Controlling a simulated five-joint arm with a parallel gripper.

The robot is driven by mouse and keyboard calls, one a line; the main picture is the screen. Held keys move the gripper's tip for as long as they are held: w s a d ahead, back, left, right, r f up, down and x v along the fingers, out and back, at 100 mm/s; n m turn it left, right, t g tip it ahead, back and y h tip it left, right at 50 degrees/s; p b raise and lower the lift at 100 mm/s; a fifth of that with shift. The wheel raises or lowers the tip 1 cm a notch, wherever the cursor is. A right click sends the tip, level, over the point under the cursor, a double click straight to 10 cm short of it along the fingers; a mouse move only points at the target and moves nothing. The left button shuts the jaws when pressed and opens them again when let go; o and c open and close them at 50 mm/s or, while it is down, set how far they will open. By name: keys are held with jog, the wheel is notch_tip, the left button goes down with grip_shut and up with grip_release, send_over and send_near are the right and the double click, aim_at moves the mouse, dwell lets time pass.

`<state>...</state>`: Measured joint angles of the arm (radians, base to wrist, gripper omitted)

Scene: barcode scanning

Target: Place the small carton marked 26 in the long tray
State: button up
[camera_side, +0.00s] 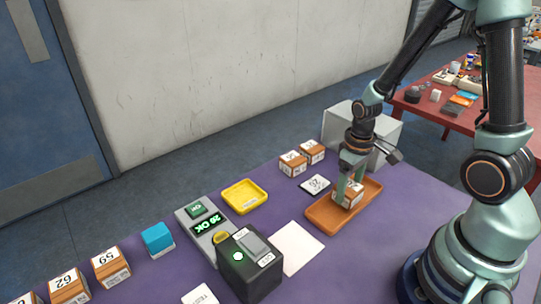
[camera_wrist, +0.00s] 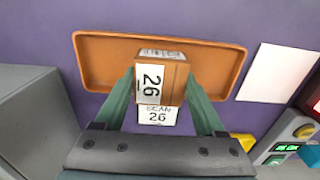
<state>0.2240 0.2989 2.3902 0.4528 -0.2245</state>
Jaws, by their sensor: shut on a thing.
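The small carton marked 26 (camera_wrist: 151,84) is brown with white labels, and its number faces me in the wrist view. My gripper (camera_side: 349,186) is shut on it, with one green finger on each side. The long tray (camera_side: 322,217) is orange with a low rim, and it also shows in the wrist view (camera_wrist: 98,62). The carton (camera_side: 350,197) is within the tray's outline in the side view. I cannot tell whether it touches the tray floor or hangs just above it.
A card (camera_wrist: 157,117) reading SCAN 26 lies beside the tray. Two cartons (camera_side: 293,164) and a grey box (camera_side: 340,122) stand behind. A yellow tray (camera_side: 244,196), a display (camera_side: 208,224) reading 26 OK, a dark scanner box (camera_side: 248,268) and white paper (camera_side: 297,247) are left of the tray.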

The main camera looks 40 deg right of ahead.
jog(key=shift+f, duration=0.55)
jog(key=shift+f, duration=0.15)
jog(key=o, duration=1.5)
notch_tip(320, 180, up, 13)
notch_tip(320, 180, up, 11)
jog(key=t, duration=0.6)
send_over(349, 187)
jog(key=a, duration=0.6)
jog(key=shift+a+f, duration=0.2)
